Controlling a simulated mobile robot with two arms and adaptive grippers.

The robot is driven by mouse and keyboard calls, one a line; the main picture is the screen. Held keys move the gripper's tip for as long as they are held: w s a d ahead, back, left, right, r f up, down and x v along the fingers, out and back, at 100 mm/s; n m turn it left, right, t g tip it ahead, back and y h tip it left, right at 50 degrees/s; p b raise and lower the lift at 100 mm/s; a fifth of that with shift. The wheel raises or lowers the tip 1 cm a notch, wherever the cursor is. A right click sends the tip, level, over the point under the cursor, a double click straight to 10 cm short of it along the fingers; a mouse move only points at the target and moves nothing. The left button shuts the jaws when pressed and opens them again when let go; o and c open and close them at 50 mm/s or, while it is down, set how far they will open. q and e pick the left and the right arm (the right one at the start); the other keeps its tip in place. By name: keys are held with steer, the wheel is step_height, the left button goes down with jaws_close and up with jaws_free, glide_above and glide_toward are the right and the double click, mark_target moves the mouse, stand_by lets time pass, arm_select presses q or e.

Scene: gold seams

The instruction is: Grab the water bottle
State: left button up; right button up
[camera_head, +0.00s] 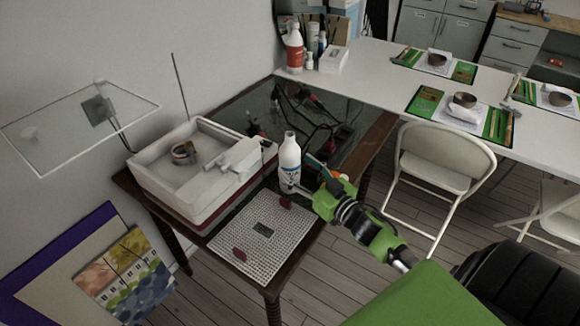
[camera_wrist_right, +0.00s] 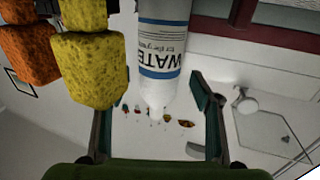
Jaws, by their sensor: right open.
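The white water bottle (camera_head: 290,157) stands upright on the dark wooden table, beside the white box-shaped machine. In the right wrist view the bottle (camera_wrist_right: 162,50) shows upside down, with a "WATER" label and a blue band. My right gripper (camera_head: 307,177) is open at the bottle's lower right side in the head view. In the right wrist view its two teal fingers (camera_wrist_right: 157,118) stand apart on either side of the bottle's line, with gaps on both sides. I cannot tell whether a finger touches it. My left gripper is not in view.
A yellow sponge (camera_wrist_right: 92,65) and an orange sponge (camera_wrist_right: 27,45) are close to the gripper in the right wrist view. The white machine (camera_head: 170,190) is left of the bottle. A white perforated mat (camera_head: 262,258) lies in front. Cables and tools (camera_head: 320,115) lie behind.

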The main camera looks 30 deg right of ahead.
mark_target(296, 165)
steer(key=w, duration=0.4)
steer(key=shift+w+a, duration=0.15)
steer(key=shift+w, duration=0.1)
steer(key=c, duration=1.4)
steer(key=shift+o, duration=0.2)
steer(key=shift+r, duration=0.1)
steer(key=shift+r, duration=0.1)
